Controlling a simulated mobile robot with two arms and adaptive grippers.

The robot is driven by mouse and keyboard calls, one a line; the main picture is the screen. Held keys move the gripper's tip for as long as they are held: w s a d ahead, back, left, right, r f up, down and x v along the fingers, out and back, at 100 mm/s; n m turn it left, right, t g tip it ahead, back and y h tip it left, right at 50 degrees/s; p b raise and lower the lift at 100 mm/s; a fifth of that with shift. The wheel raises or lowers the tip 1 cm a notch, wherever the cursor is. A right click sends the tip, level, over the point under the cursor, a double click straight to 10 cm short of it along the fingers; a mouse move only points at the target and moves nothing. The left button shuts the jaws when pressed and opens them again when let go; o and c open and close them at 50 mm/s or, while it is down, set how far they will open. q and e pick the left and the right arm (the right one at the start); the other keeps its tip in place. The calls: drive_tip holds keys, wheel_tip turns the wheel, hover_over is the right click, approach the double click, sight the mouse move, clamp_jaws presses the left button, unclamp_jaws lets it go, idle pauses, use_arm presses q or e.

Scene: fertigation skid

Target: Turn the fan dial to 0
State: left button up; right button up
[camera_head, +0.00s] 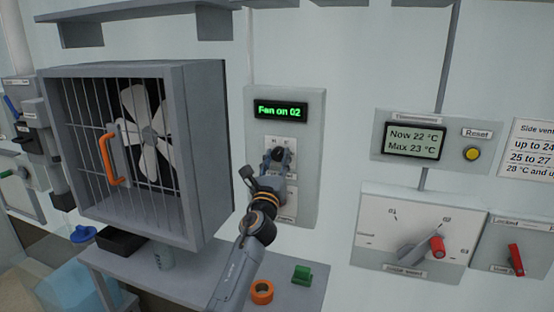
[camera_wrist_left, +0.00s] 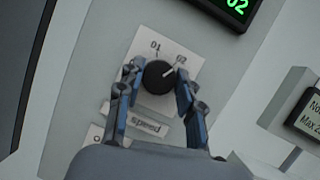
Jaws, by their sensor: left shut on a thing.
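The fan dial is a black round knob (camera_wrist_left: 159,77) on a white plate with marks 01 and 02, above a label ending in "speed". Its white pointer line is toward 02. My left gripper (camera_wrist_left: 156,84) is shut on the dial, one finger on each side. In the head view the left gripper (camera_head: 277,160) covers most of the dial and plate. The green display (camera_head: 280,110) above reads "Fan on 02". The fan (camera_head: 147,134) stands behind a barred grey cage with an orange handle (camera_head: 106,160). My right gripper is not in view.
A shelf (camera_head: 190,285) below holds an orange ring (camera_head: 262,292), a green block (camera_head: 302,275) and a black tray (camera_head: 121,241). To the right are a thermometer box (camera_head: 412,141) with a yellow reset button and a larger dial panel (camera_head: 415,236) with a red-tipped lever.

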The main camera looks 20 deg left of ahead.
use_arm(q)
drive_tip(key=n+y, duration=0.2)
drive_tip(key=n, duration=0.2)
drive_tip(key=shift+g, duration=0.4)
drive_tip(key=n+g+y, duration=0.1)
drive_tip(key=n, duration=0.2)
drive_tip(key=shift+d+r+n, duration=0.1)
drive_tip(key=shift+n, duration=0.2)
drive_tip(key=n+g+y+p, duration=0.1)
drive_tip(key=n, duration=0.2)
drive_tip(key=shift+r, duration=0.1)
drive_tip(key=n+g+p, duration=0.1)
drive_tip(key=n, duration=0.2)
drive_tip(key=shift+r+y+p, duration=0.1)
drive_tip(key=shift+y+p, duration=0.2)
drive_tip(key=n+g+p, duration=0.1)
drive_tip(key=n+p, duration=0.1)
drive_tip(key=n, duration=0.1)
drive_tip(key=shift+r+g, duration=0.1)
drive_tip(key=shift+g, duration=0.2)
drive_tip(key=n+g+p, duration=0.1)
drive_tip(key=n+p, duration=0.2)
drive_tip(key=n+g+h+p, duration=0.1)
drive_tip(key=n+p, duration=0.2)
drive_tip(key=shift+h+p, duration=0.35)
drive_tip(key=shift+h, duration=0.05)
drive_tip(key=shift+n+g+h+p, duration=0.4)
drive_tip(key=shift+n+h+p, duration=0.1)
drive_tip(key=shift+n+p, duration=0.45)
